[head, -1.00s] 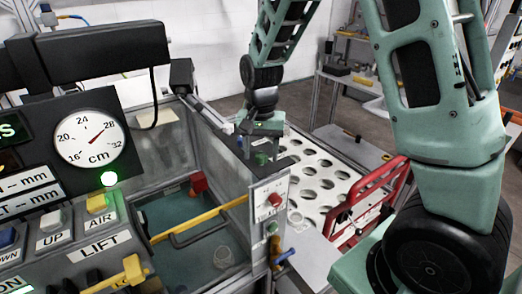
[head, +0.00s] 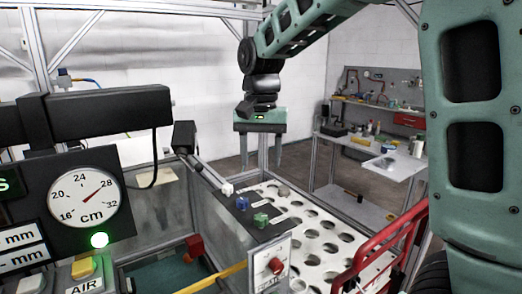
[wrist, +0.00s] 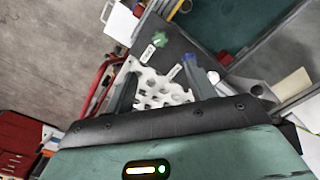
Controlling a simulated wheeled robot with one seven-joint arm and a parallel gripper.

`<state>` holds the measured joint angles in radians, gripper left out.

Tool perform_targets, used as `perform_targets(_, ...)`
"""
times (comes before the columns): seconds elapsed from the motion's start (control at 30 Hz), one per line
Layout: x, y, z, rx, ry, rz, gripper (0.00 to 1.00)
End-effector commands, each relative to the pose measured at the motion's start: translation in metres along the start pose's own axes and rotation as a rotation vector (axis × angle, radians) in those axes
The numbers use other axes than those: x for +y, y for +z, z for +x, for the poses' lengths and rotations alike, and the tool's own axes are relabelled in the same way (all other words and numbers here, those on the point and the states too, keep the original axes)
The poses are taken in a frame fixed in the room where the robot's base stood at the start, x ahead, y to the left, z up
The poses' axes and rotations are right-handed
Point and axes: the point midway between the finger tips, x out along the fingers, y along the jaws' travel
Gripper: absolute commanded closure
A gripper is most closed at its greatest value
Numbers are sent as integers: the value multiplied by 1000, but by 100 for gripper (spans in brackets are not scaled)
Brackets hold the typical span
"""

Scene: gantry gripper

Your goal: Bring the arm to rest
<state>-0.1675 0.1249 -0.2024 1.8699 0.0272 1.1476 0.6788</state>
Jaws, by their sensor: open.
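My gripper (head: 261,160) hangs from the raised arm in the head view, fingers pointing down and apart. It is open, with nothing between the fingers. It is above the far part of the white perforated plate (head: 318,239), clear of it. In the wrist view the two fingers stand apart, and the plate (wrist: 160,88) shows between and beyond them. A dark panel (head: 247,210) with a white, a blue and a green knob lies nearer than the gripper.
A console with a round cm gauge (head: 87,198) and a lit green lamp (head: 99,240) stands at left. A red frame (head: 385,245) borders the plate at right. A workbench (head: 385,165) stands behind. A black bar (head: 110,115) juts out at left. Open air surrounds the gripper.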

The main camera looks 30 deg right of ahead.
Motion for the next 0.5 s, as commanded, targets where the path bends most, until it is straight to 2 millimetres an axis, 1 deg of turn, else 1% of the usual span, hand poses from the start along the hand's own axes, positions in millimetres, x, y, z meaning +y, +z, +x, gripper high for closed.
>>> perform_targets(0.1,0,0,-12,1,-2,0,44)
perform_targets(0.2,0,0,-18,1,-1,1,44)
perform_targets(0.5,0,0,-19,0,0,1,44)
